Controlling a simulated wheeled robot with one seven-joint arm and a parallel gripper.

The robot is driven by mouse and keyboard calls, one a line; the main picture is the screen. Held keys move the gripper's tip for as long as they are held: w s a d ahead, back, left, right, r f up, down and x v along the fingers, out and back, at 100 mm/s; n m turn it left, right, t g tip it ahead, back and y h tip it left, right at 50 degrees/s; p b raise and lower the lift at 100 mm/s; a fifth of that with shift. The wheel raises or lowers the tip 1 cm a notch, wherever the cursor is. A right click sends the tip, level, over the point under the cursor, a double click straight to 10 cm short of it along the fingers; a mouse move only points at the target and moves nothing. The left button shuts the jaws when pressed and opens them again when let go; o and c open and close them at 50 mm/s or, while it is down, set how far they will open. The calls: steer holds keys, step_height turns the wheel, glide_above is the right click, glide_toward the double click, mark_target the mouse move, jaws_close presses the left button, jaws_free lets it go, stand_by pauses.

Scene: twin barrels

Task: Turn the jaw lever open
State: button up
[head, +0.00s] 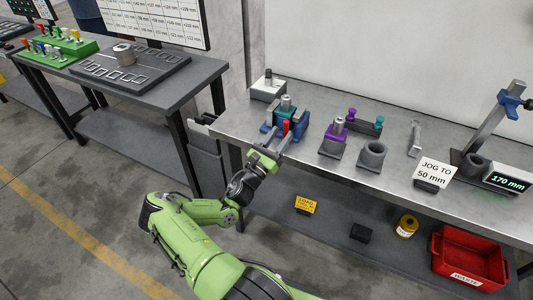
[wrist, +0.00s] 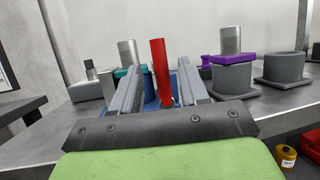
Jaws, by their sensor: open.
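The jaw lever (head: 286,126) is a red upright post on the front of a blue and teal fixture (head: 280,116) at the bench's left end. A grey metal cylinder (head: 285,102) stands in the fixture. My gripper (head: 279,134) is open at the fixture's front. In the wrist view the red lever (wrist: 159,62) stands between the two grey fingers of my gripper (wrist: 161,72), nearer the right one. I cannot tell whether a finger touches it.
A grey block with a knob (head: 268,88) stands behind left of the fixture. A purple-collared cup (head: 334,138) and a plain grey cup (head: 371,156) stand to the right. A sign (head: 435,173) and a display post (head: 490,125) are farther right. A red waste bin (head: 468,258) sits below.

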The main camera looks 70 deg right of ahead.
steer(key=v, duration=1.2)
steer(key=shift+a, duration=0.1)
